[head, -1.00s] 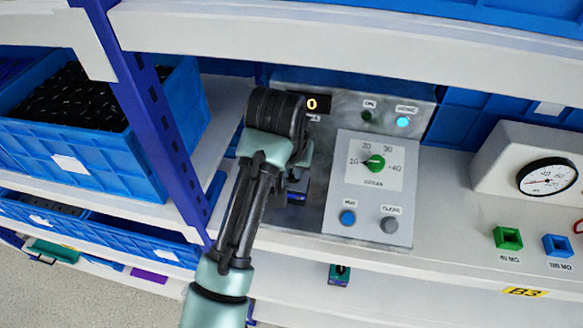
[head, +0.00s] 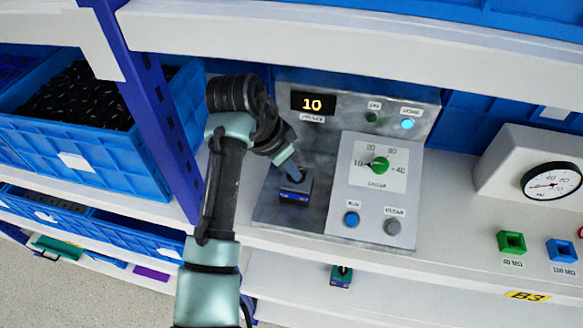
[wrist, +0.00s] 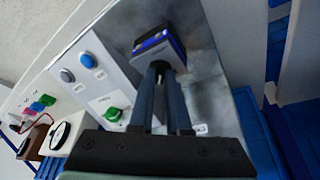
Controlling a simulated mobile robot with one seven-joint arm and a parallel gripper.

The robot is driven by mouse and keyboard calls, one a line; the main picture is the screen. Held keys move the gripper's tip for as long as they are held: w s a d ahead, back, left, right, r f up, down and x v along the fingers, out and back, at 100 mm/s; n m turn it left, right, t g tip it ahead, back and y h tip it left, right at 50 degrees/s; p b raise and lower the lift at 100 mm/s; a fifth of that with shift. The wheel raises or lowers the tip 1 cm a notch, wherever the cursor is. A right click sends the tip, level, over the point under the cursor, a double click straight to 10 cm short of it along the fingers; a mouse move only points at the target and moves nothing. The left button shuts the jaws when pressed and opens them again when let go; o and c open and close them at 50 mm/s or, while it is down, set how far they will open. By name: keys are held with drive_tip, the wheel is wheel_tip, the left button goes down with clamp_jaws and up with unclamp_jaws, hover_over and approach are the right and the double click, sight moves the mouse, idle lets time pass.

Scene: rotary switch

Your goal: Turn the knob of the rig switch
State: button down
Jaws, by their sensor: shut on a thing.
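The rig switch's green knob (head: 378,165) sits on a light dial plate with marks 10 to 40, and its pointer seems to face the 10 side. The knob also shows in the wrist view (wrist: 113,113). The rig's display (head: 313,103) reads 10. My gripper (head: 290,170) is left of the dial, apart from the knob. Its fingers are shut on the upper part of a dark block with a blue front (head: 295,190), at the metal panel's left side. In the wrist view the block (wrist: 152,42) is at the fingertips (wrist: 163,68). The gripped part is mostly hidden.
Below the dial are a blue RUN button (head: 351,219) and a grey CLEAR button (head: 392,227). A cyan lamp (head: 407,125) is lit above. A white gauge box (head: 505,155) and green (head: 511,242) and blue (head: 560,250) blocks stand right. A blue upright (head: 150,110) is left.

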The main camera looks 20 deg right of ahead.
drive_tip(key=shift+w+m, duration=0.1)
drive_tip(key=shift+m, duration=0.5)
drive_tip(key=shift+g, duration=0.3)
drive_tip(key=c, duration=0.9)
unclamp_jaws()
